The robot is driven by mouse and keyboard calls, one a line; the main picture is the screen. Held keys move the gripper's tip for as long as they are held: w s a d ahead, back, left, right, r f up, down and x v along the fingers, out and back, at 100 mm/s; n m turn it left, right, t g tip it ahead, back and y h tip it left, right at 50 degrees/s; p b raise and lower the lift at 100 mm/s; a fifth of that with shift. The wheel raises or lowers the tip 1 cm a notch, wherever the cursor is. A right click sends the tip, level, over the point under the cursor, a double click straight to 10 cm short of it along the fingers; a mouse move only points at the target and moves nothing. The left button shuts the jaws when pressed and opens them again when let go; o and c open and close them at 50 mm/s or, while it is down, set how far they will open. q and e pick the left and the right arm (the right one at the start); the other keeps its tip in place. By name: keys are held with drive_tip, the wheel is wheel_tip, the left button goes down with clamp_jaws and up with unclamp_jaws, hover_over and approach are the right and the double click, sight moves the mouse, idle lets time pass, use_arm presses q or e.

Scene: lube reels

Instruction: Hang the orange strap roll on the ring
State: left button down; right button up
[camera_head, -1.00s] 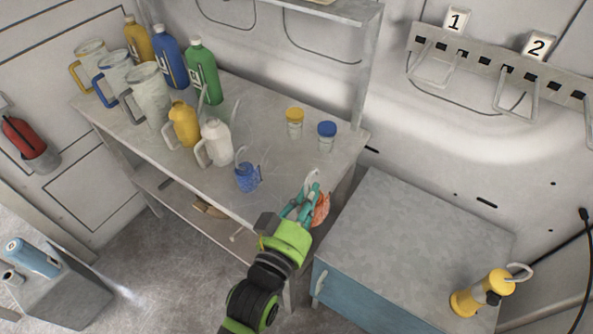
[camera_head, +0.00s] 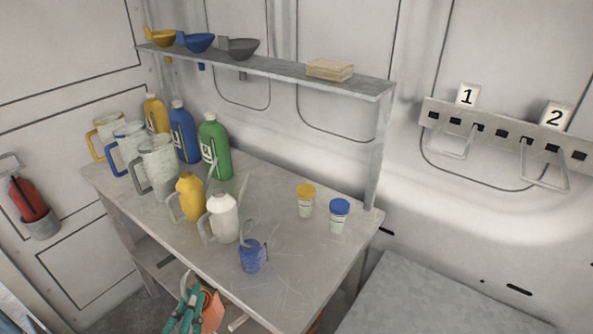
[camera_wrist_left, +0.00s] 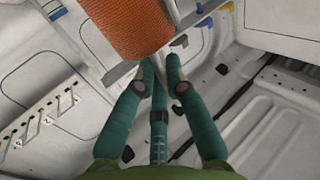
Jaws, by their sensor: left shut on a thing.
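The orange strap roll (camera_wrist_left: 128,25) has a woven-looking surface and fills the upper middle of the left wrist view. In the head view an orange part of it (camera_head: 212,309) shows at the bottom edge. My left gripper (camera_head: 187,306), with teal fingers, is shut on it in front of the workbench; its fingers (camera_wrist_left: 161,75) also show in the left wrist view. The exact grip point is hard to see. On the right wall a metal rail (camera_head: 500,132) carries wire rings: one (camera_head: 452,145) under label 1 and one (camera_head: 545,170) under label 2. My right gripper is out of view.
The workbench (camera_head: 290,270) holds jugs, bottles, a blue can (camera_head: 253,256) and two small jars. A shelf (camera_head: 280,71) with funnels runs above it. A bare grey cabinet top (camera_head: 400,300) lies at the right, below the rail.

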use_arm(q)
drive_tip(key=shift+a, duration=0.25)
drive_tip(key=w+d+r+m+g+h+b, duration=0.1)
drive_tip(key=w+d+r+m+h+b, duration=0.15)
drive_tip(key=d, duration=0.65)
drive_tip(key=w+d+r+m+g+h+b, duration=0.1)
drive_tip(key=d+m+h, duration=0.15)
drive_tip(key=d, duration=0.75)
drive_tip(key=w+d+r+m+h+b, duration=0.15)
drive_tip(key=d+h, duration=0.25)
drive_tip(key=d, duration=0.5)
drive_tip(key=w+a+f+p, duration=0.2)
drive_tip(key=w+a+f, duration=0.4)
drive_tip(key=a+f, duration=0.3)
drive_tip(key=shift+a+f+g, duration=0.3)
drive_tip(key=shift+a+f, duration=0.05)
drive_tip(key=shift+f, duration=0.15)
